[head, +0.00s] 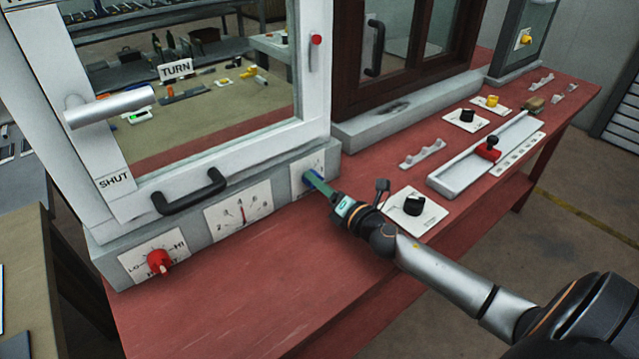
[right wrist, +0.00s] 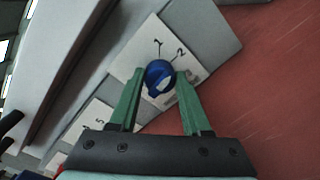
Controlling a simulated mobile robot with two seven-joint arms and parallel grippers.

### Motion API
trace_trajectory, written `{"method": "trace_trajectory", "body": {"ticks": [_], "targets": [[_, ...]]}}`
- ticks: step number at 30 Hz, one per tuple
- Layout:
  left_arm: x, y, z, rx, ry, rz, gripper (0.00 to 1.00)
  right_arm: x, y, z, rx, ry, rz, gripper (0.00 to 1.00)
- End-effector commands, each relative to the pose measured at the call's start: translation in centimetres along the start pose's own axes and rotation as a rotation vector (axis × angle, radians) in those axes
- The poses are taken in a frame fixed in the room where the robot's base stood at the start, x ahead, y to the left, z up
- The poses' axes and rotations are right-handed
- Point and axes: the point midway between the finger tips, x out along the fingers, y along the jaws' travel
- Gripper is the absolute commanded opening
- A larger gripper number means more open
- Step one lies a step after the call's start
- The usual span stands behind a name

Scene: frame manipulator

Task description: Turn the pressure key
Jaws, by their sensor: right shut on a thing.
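The blue key (right wrist: 159,72) is a round knob with a pale mark, on a white plate marked 1 and 2 in the right wrist view. In the head view its plate (head: 305,165) is at the right end of the grey base under the white-framed window, and the key is mostly hidden by my gripper. My right gripper (head: 314,180) has its green fingers on either side of the key; it also shows in the right wrist view (right wrist: 157,82), shut on the key. My left gripper is not in view.
A black handle (head: 190,192) sticks out above the dial. A black knob (head: 413,205) and a slider track (head: 480,158) lie right. The red tabletop (head: 255,295) in front is clear.

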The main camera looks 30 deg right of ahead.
Motion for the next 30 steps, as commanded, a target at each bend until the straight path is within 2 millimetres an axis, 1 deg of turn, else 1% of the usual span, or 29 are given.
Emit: {"method": "trace_trajectory", "body": {"ticks": [18,24,30], "targets": [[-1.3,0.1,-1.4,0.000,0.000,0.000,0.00,0.0,-0.1,0.2,0.580,0.020,-0.007,0.00],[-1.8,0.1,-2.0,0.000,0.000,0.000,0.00,0.0,-0.2,0.1,0.731,0.025,-0.008,0.00],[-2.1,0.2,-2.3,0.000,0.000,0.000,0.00,0.0,-0.2,0.1,0.839,0.030,-0.008,0.00]]}}
